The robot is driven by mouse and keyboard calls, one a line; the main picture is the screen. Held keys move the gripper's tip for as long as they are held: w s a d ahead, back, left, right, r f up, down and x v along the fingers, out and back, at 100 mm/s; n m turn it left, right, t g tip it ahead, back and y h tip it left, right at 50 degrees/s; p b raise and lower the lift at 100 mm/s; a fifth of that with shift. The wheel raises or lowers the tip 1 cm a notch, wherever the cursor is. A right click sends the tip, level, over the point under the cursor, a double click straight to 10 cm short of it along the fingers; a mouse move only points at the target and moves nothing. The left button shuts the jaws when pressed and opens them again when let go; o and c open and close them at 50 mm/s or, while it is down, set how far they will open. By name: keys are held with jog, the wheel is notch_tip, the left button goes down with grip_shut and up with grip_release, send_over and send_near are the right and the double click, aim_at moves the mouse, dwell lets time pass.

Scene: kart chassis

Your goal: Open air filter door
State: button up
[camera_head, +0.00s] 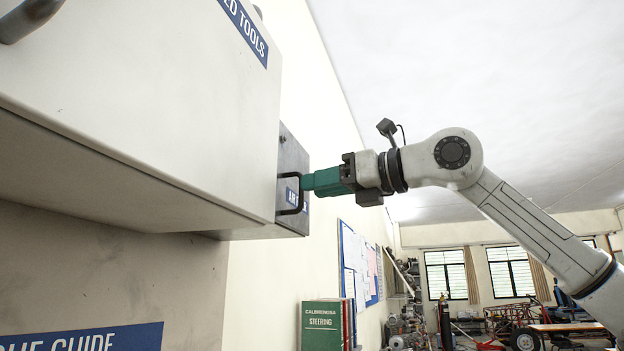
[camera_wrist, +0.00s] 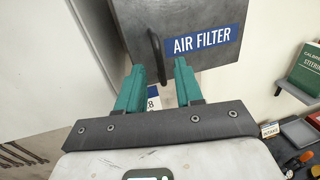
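The air filter door (camera_head: 292,155) is the dark grey front of a small wall cabinet beyond the larger pale one. In the wrist view, the door (camera_wrist: 205,18) has a blue AIR FILTER label (camera_wrist: 202,41) and looks closed. Its dark bar handle (camera_wrist: 156,55) stands upright at the left of the label. My gripper (camera_head: 306,182) points at this handle from the right in the head view. In the wrist view, the green fingers of my gripper (camera_wrist: 159,70) are spread apart, one on each side of the handle's lower part. I see gaps beside the handle; contact is not clear.
The large pale tools cabinet (camera_head: 150,90) stands close on the left, its edge near my gripper. A green STEERING binder (camera_head: 322,325) stands below right. A notice board (camera_head: 358,265) hangs on the wall behind. The space right of the door is open around my arm.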

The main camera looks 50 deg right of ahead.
jog(key=shift+w+a, duration=0.15)
jog(key=shift+w, duration=0.9)
jog(key=shift+c, duration=0.5)
grip_shut()
